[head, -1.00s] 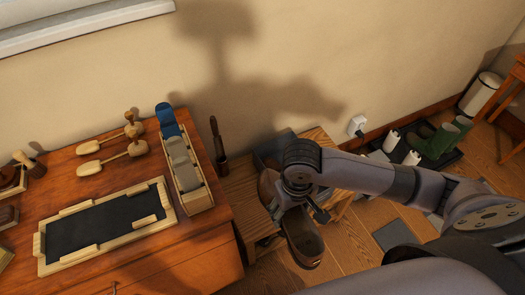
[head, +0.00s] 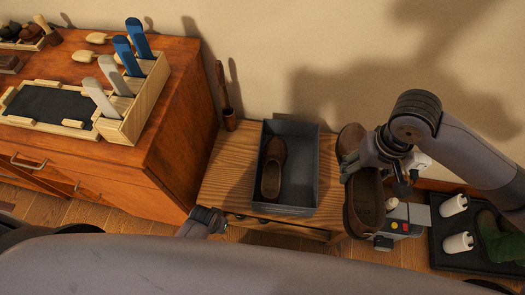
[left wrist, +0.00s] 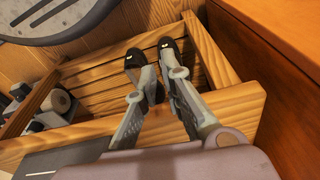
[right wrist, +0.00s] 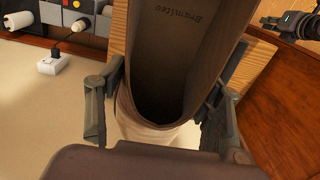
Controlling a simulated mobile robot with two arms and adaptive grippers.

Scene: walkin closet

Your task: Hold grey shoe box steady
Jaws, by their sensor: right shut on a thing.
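The grey shoe box (head: 307,170) sits open on the wooden bench (head: 232,180) in the head view, with one brown shoe (head: 272,168) inside at its left. My right gripper (head: 372,165) is shut on another brown shoe (head: 364,205), to the right of the box and apart from it. The held shoe also fills the right wrist view (right wrist: 188,60), between the fingers. My left gripper (head: 205,222) is low at the bench's front left corner, not touching the box. In the left wrist view its fingers (left wrist: 150,52) are slightly apart and empty, above wooden slats.
A wooden dresser (head: 175,150) stands left of the bench, with a wooden holder (head: 142,100) of blue and grey items on it. A dark tray (head: 475,255) with white rolls is at right.

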